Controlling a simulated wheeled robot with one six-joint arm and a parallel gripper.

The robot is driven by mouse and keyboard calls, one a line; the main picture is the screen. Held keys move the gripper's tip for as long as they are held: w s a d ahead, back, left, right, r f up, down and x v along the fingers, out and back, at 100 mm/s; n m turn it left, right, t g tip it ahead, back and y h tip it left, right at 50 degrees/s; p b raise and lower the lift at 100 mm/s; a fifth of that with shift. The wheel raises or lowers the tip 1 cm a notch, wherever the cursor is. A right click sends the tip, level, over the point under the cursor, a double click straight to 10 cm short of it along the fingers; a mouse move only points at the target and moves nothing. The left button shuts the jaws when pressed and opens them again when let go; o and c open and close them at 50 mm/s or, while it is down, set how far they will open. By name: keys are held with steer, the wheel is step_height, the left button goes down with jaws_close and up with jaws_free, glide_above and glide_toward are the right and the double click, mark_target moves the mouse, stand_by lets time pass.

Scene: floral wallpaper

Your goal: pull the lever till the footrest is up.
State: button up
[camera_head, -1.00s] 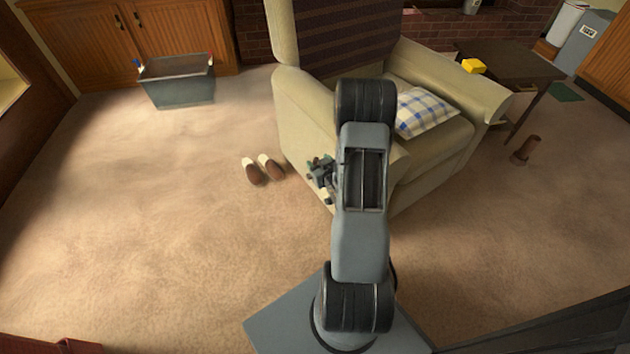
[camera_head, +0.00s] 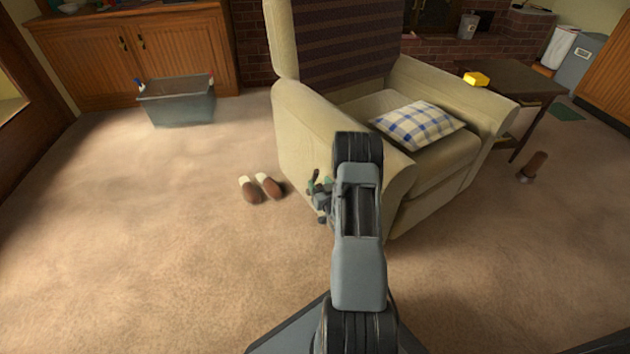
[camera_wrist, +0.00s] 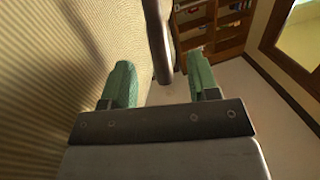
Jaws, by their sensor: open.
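The beige recliner armchair (camera_head: 300,130) stands in the middle of the head view, its seat facing the lower right. Its front (camera_head: 425,198) looks closed, with no footrest sticking out. The lever (camera_wrist: 158,40) is a dark bar in the wrist view, coming down from the top edge beside the chair's ribbed side. My gripper (camera_wrist: 161,80) is open, with one green finger on each side of the lever's lower end; I cannot tell whether either touches it. In the head view my gripper (camera_head: 320,195) is at the chair's left side, partly hidden by my arm.
A pair of slippers (camera_head: 262,188) lies on the carpet left of the chair. A grey bin (camera_head: 178,105) stands near the wooden cabinet. A checked pillow (camera_head: 418,125) lies on the seat. A side table (camera_head: 510,80) stands at right, a brown object (camera_head: 535,165) near it. Carpet in front is clear.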

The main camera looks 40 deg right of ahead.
mark_target(316, 179)
steer(key=shift+b+x, duration=0.45)
steer(key=shift+x, duration=1.55)
steer(key=shift+c, duration=0.3)
jaws_close()
